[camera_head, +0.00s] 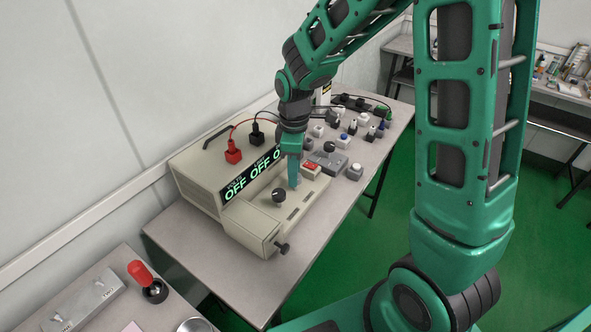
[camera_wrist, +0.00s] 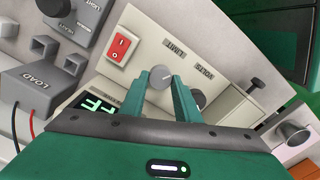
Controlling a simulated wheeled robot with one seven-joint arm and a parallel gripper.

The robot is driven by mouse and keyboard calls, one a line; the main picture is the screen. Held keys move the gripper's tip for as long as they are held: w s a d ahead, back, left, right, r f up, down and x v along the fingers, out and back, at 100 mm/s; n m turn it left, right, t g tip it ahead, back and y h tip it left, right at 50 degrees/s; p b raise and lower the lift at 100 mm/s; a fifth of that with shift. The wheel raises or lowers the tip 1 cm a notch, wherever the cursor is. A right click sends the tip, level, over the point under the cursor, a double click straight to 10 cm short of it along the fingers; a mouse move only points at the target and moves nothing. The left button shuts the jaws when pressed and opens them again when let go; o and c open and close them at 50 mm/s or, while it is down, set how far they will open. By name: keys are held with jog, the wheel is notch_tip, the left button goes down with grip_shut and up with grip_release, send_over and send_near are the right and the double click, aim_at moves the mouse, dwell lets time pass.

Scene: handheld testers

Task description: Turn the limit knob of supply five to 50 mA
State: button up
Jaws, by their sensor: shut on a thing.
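The beige supply (camera_head: 205,170) stands on the bench, its green display (camera_head: 250,175) reading OFF in the parts that show. My gripper (camera_head: 293,182) points down at its sloped front panel. In the wrist view, my gripper's fingers (camera_wrist: 161,82) stand on both sides of a round grey knob (camera_wrist: 161,76), shut on it, beside the LIMIT label (camera_wrist: 174,47). The knob has a pale pointer line. My gripper hides this knob in the head view. A second, dark knob (camera_head: 278,195) sits to its left, near the VOLTS label (camera_wrist: 204,70). I see no number five or scale.
A red rocker switch (camera_wrist: 122,46) is close beside the limit knob. Red (camera_head: 233,155) and black (camera_head: 257,137) plugs with leads stand on the supply's top. Several small button and knob boxes (camera_head: 335,135) crowd the bench behind. A dark knob (camera_head: 282,248) sticks out of the supply's near end.

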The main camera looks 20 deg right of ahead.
jog(key=shift+w+d+r, duration=0.15)
jog(key=shift+w+d, duration=0.15)
jog(key=shift+d, duration=0.05)
jog(key=o, duration=1)
jog(key=shift+o, duration=0.2)
jog(key=shift+s+a, duration=0.1)
notch_tip(320, 180, up, 11)
jog(key=shift+f, duration=0.2)
